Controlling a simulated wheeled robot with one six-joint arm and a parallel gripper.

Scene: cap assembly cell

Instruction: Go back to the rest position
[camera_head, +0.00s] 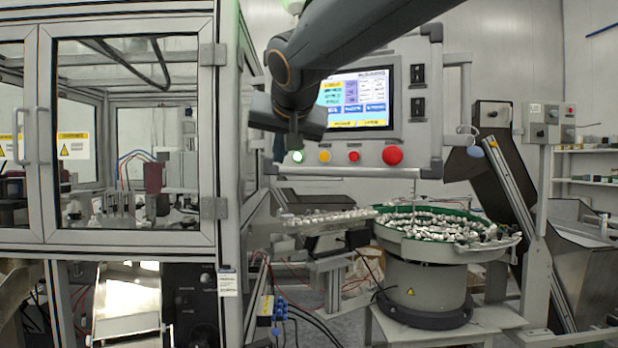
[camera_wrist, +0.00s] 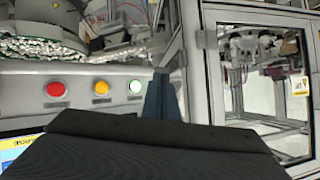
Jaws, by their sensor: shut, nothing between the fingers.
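I cannot tell whether the fingertips touch the panel. The yellow button (camera_head: 324,156), the small red button (camera_head: 354,156) and the large red button (camera_head: 392,155) sit to the right of my gripper in the head view.
A glass-walled machine cabinet (camera_head: 207,130) stands on the left. The screen (camera_head: 375,97) is partly behind my arm. A bowl feeder (camera_head: 427,285) full of small parts and a feed track (camera_head: 325,222) are below right. A sloped hopper (camera_head: 510,165) stands behind the bowl.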

